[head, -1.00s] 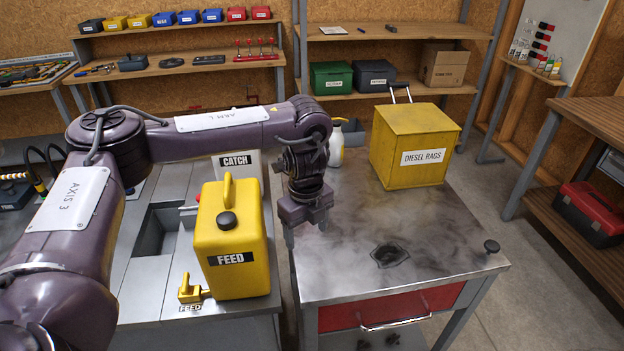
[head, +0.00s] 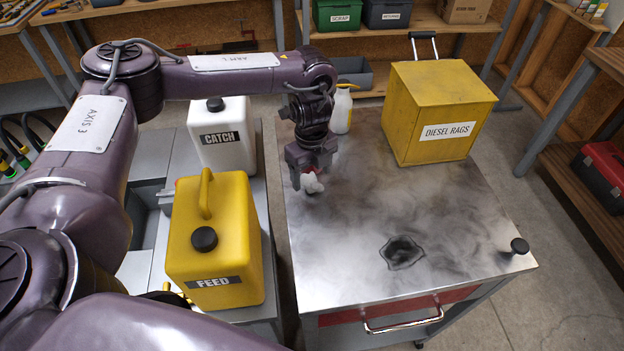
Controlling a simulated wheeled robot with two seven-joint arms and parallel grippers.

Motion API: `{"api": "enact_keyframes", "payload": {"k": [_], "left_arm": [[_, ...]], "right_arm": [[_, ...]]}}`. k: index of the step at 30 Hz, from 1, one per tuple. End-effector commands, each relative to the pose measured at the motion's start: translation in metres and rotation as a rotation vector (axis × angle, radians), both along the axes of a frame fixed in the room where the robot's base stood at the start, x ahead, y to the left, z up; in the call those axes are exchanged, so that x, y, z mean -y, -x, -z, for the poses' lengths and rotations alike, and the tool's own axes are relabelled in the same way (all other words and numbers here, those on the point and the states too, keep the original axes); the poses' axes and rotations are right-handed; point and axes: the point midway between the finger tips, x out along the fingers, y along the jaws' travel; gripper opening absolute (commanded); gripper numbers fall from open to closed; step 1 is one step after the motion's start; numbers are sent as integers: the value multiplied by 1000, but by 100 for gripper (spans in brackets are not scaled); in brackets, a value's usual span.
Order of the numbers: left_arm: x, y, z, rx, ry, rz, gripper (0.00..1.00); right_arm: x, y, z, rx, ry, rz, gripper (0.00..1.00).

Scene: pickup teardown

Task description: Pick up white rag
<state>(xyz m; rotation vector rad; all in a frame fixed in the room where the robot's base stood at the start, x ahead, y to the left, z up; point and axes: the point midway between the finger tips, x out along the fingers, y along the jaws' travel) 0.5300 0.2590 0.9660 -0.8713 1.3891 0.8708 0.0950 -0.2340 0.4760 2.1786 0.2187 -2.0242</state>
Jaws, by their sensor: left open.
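The white rag (head: 313,184) is a small crumpled white lump near the left edge of the metal-topped cart (head: 345,285). My left gripper (head: 311,181) points down over it, with its jaws open and the rag between or just beside the fingertips. The fingers partly hide the rag, and I cannot tell whether they touch it. My right gripper is not in view.
A yellow DIESEL RAGS bin (head: 430,110) stands at the cart's back right, and a white bottle (head: 342,108) behind my gripper. A dark patch (head: 402,252) marks the front. Yellow FEED (head: 215,240) and white CATCH (head: 222,135) jugs stand left.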

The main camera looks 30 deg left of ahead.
Motion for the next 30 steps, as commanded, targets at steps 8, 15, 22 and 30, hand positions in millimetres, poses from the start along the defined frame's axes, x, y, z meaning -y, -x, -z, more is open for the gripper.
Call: {"api": "enact_keyframes", "payload": {"k": [8, 15, 22, 30], "left_arm": [[0, -1, 26, 0, 0, 0, 70], [0, -1, 27, 0, 0, 0, 64], [0, -1, 27, 0, 0, 0, 34], [0, -1, 26, 0, 0, 0, 22]], "right_arm": [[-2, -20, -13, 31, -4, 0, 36], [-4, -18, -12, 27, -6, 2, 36], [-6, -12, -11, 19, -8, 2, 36], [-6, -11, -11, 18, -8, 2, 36]]}}
